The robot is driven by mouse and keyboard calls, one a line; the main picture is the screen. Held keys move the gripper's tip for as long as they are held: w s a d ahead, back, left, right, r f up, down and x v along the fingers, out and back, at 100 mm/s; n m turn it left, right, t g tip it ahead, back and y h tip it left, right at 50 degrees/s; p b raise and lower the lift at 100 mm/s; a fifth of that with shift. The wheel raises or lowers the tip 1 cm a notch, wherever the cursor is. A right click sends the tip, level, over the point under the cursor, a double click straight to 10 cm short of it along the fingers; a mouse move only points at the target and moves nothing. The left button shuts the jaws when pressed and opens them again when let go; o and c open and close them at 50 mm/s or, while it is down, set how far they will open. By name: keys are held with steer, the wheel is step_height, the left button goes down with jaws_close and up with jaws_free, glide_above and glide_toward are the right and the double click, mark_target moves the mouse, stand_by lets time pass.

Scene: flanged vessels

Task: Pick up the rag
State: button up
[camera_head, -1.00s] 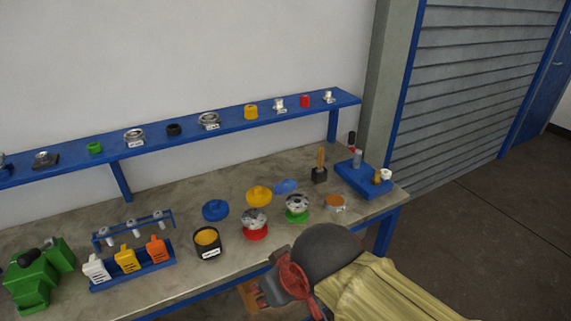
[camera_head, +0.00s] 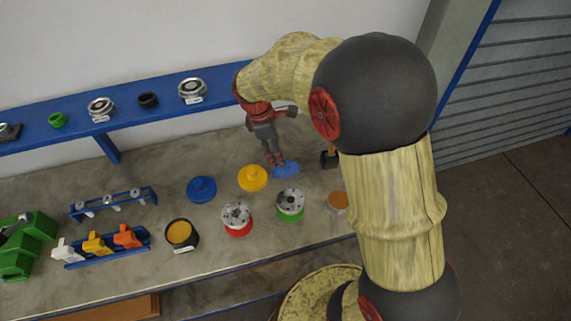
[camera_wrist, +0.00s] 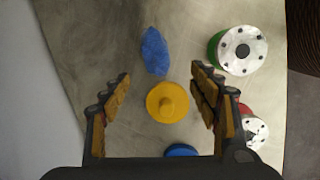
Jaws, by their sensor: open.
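The rag (camera_head: 286,169) is a small crumpled blue cloth lying flat on the workbench, behind the green-based vessel. In the wrist view the rag (camera_wrist: 155,51) lies beyond the fingertips, near the middle. My gripper (camera_head: 275,158) points down over the bench close to the left end of the rag. In the wrist view my gripper (camera_wrist: 160,82) is open and empty, with the yellow lid (camera_wrist: 167,103) showing between and below its fingers. The yellow lid (camera_head: 252,178) stands on the bench just left of the rag.
A green-based flanged vessel (camera_head: 290,203) and a red-based one (camera_head: 237,218) stand in front. A blue lid (camera_head: 202,189) is to the left. A dark block with a handle (camera_head: 329,158) stands right of the rag. The blue shelf (camera_head: 70,132) runs along the wall behind.

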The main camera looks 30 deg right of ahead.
steer(key=n, duration=0.2)
glide_toward(286, 169)
steer(key=shift+w+a+f+g+p, duration=0.1)
steer(key=shift+w+f+g+p, duration=0.15)
steer(key=shift+w, duration=0.35)
steer(key=shift+w+f+g+p, duration=0.15)
steer(key=shift+w+f, duration=0.2)
steer(key=shift+w, duration=0.25)
steer(key=shift+f+h, duration=0.3)
steer(key=shift+f, duration=0.1)
steer(key=shift+n, duration=0.3)
steer(key=x, duration=0.2)
steer(key=b+x, duration=0.1)
steer(key=x, duration=0.2)
steer(key=b+x, duration=0.1)
steer(key=x, duration=0.1)
steer(key=shift+s+d+f, duration=0.25)
steer(key=shift+s, duration=0.05)
steer(key=shift+r, duration=0.1)
steer(key=shift+c, duration=1.1)
steer(key=c, duration=1)
